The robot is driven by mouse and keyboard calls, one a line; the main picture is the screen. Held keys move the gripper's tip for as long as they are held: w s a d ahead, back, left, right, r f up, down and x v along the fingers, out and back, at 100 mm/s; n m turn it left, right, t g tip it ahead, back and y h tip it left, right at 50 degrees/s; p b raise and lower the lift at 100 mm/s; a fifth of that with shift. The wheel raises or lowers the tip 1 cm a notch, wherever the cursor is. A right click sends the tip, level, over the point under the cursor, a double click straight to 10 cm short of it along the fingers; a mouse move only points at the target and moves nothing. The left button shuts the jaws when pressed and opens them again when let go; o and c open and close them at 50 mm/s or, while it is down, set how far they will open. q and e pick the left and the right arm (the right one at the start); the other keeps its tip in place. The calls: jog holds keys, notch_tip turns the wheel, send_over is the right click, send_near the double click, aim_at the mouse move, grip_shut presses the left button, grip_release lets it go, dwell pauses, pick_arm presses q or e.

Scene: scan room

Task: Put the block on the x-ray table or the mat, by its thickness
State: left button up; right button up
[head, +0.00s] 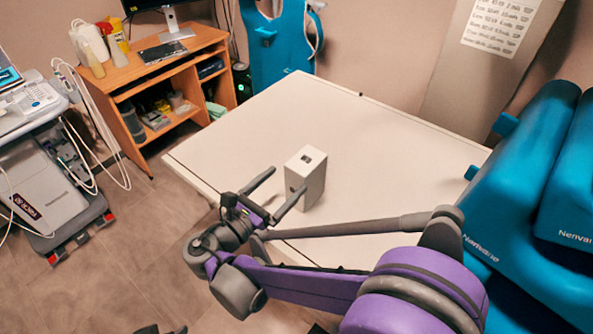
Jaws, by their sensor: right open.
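A white upright box-shaped block (312,185) with small dark marks on its top and side stands on the large white table (330,120). My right gripper (288,180) is open at the near left side of the block. One finger points past the block's left side, apart from it. The other finger's tip overlaps the block's lower front in the picture; I cannot tell if it touches. Small dark parts at the bottom edge may be my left gripper (160,330), mostly cut off. I see no mat.
Blue padded cushions (530,190) stand along the table's right side. A wooden desk (165,75) with bottles and a keyboard is at the back left. A medical machine with cables (45,150) stands at far left. The table's far and middle parts are clear.

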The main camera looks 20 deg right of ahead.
pick_arm(q)
jog(key=shift+f, duration=0.2)
pick_arm(e)
jog(key=shift+v, duration=1.55)
